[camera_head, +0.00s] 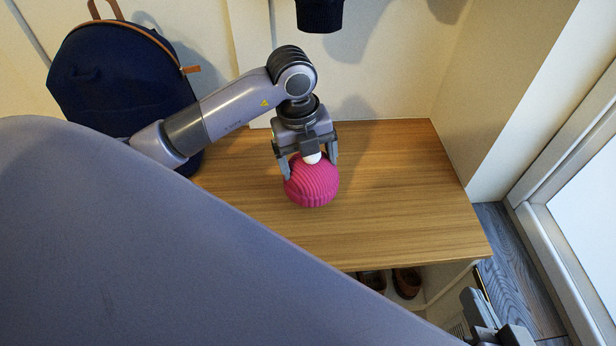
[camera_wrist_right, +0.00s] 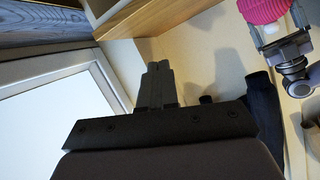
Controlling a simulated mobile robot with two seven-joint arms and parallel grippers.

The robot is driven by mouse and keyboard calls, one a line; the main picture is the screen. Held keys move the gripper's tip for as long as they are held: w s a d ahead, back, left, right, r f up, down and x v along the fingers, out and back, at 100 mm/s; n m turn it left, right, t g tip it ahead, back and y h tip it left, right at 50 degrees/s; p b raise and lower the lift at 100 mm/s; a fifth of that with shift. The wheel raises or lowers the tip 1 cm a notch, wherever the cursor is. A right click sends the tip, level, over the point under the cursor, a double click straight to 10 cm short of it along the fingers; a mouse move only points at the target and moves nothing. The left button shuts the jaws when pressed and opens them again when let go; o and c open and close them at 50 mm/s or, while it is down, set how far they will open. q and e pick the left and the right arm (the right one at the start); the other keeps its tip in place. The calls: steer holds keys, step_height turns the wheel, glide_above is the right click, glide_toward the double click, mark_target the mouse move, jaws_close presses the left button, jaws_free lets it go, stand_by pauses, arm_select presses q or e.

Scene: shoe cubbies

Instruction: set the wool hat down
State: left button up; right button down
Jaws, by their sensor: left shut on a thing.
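The wool hat (camera_head: 312,187) is pink and ribbed, with a white bobble on top, and is over the wooden bench top. My left gripper (camera_head: 309,168) points down with its fingers on both sides of the hat's upper part, shut on it. I cannot tell whether the hat's underside touches the wood. The hat also shows at the top right of the right wrist view (camera_wrist_right: 263,10), beside my left gripper. My right gripper (camera_wrist_right: 158,88) is empty, its fingers close together, out past the bench's right front corner.
The bench top (camera_head: 410,215) is clear around the hat. Brown shoes (camera_head: 407,282) are in the cubby below. A navy backpack (camera_head: 120,85) stands at the back left. A dark knitted item (camera_head: 320,14) hangs above. A wall and a glazed door frame (camera_head: 560,225) are at the right.

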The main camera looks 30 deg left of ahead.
mark_target(308, 174)
arm_select(q)
step_height(308, 174, down, 4)
steer(key=shift+f+b, duration=0.2)
steer(key=shift+b, duration=0.6)
steer(key=o, duration=1.3)
arm_select(e)
steer(key=shift+w+a+y, duration=0.15)
steer(key=shift+a+y, duration=0.35)
steer(key=shift+a, duration=0.1)
arm_select(q)
steer(key=shift+r, duration=0.1)
